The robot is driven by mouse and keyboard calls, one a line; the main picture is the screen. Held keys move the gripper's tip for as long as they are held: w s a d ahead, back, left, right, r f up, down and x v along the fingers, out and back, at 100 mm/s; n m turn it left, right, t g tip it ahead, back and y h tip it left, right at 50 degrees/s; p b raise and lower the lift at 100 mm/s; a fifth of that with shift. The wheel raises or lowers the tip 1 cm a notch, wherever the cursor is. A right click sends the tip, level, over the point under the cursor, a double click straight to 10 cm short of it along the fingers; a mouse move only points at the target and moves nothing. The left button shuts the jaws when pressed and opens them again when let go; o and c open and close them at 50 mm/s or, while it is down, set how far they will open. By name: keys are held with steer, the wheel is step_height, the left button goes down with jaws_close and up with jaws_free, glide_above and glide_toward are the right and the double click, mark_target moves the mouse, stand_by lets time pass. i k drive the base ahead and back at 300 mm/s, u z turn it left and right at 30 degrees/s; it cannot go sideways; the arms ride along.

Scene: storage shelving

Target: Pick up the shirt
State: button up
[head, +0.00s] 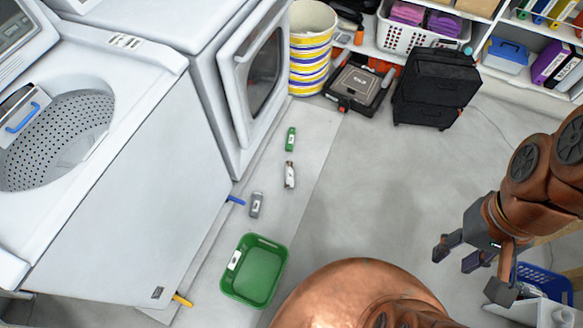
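I see no garment that I can clearly identify as the shirt. Purple folded cloth (408,13) lies in a white perforated basket (398,38) on the shelf at the top, but I cannot tell whether any of it is a shirt. My gripper (453,260) is at the right, above the floor. Its dark fingers are spread apart, with nothing visible between them. It is far from the cloth.
A washer (100,210) and dryer (205,70) stand at left. A green bin (235,292) and several bottles (256,205) are on the floor. A black suitcase (435,88) and striped basket (312,50) stand at back. The central floor is clear.

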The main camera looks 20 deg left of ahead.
mark_target(289, 166)
steer(key=k, duration=1.2)
steer(key=z, duration=0.6)
steer(key=i, duration=0.85)
steer(key=u, duration=0.6)
